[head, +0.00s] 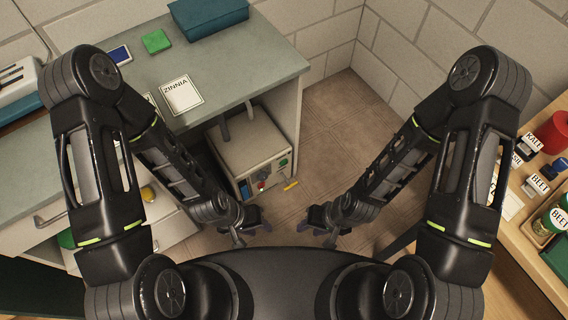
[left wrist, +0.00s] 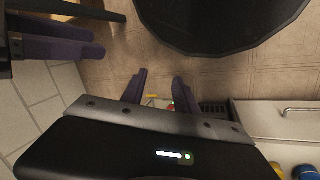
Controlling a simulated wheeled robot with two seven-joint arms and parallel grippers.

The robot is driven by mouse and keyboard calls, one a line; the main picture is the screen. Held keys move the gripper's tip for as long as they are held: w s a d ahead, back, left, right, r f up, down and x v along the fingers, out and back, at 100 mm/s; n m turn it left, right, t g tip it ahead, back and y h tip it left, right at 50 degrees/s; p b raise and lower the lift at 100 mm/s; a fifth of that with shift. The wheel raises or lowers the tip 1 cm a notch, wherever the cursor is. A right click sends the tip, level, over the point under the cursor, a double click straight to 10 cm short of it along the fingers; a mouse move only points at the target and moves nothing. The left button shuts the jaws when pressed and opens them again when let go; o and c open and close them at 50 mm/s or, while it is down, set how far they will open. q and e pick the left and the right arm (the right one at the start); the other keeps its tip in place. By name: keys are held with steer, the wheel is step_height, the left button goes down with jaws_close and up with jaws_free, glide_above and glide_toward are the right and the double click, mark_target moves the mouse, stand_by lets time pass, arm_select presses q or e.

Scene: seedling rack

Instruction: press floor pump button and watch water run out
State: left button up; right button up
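The floor pump (head: 243,158) is a pale box with pipes on top, standing on the floor in the opening under the grey-green counter. Its front shows a red button (head: 262,185) and green spots (head: 283,162) near the right edge. My left gripper (head: 251,234) is open and empty, in front of and above the pump, apart from it. In the left wrist view, its two purple fingers (left wrist: 160,88) stand apart, with part of the pump showing small beyond them. My right gripper (head: 320,232) is open and empty, to the right of the left one. I see no running water.
The counter (head: 250,75) holds a ZINNIA card (head: 181,95), a green block (head: 157,42) and a teal box (head: 208,14). A yellow strip (head: 291,185) lies by the pump. A wooden bench (head: 540,235) with seed jars stands right. Tiled floor between is clear.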

arm_select(q)
steer(key=shift+c, duration=0.3)
jaws_close()
stand_by(1.5)
